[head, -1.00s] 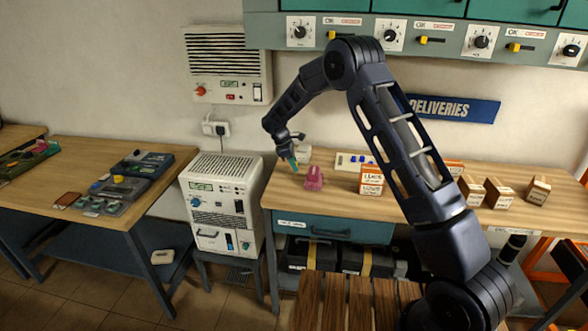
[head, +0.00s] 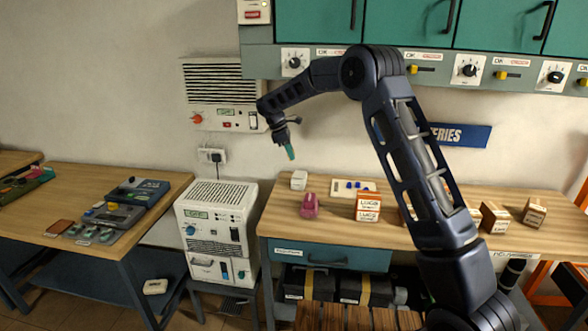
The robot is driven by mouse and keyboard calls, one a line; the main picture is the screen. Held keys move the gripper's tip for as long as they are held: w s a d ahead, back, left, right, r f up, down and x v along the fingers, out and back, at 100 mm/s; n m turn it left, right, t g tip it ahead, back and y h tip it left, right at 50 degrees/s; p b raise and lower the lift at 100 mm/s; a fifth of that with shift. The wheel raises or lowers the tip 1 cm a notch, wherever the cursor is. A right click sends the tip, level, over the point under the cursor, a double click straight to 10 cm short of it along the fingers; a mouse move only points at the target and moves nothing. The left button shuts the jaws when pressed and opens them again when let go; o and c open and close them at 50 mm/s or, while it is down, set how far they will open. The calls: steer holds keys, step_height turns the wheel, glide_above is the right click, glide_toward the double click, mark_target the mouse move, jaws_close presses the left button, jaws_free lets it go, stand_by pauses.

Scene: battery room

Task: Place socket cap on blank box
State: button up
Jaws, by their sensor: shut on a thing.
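My gripper (head: 284,139) is above the back left of the right-hand bench, pointing down. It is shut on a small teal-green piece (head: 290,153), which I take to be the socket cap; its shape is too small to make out. A small plain white box (head: 299,180) stands on the bench below, a little right of the held piece and apart from it. It shows no label and may be the blank box. Several brown-and-white boxes stand further right, including a stack labelled LUGS (head: 368,206); some are partly hidden by my arm.
A pink object (head: 309,205) stands in front of the white box. A white panel with blue pieces (head: 352,187) lies to its right. A vented wall unit (head: 222,95) is behind my gripper, and green cabinets (head: 404,24) hang above. The left bench (head: 135,215) holds trays.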

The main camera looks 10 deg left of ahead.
mark_target(303, 173)
steer(key=w+d+f+n, duration=0.1)
steer(key=w+f, duration=0.1)
steer(key=w, duration=0.4)
steer(key=w+d+f+n, duration=0.1)
steer(key=w+f, duration=0.2)
steer(key=w, duration=0.3)
steer(key=shift+n+t, duration=0.3)
steer(key=shift+t, duration=0.2)
steer(key=shift+f, duration=3.75)
steer(key=shift+f, duration=0.1)
steer(key=o, duration=0.9)
steer(key=shift+o, duration=0.2)
steer(key=v, duration=1.2)
steer(key=shift+d, duration=0.1)
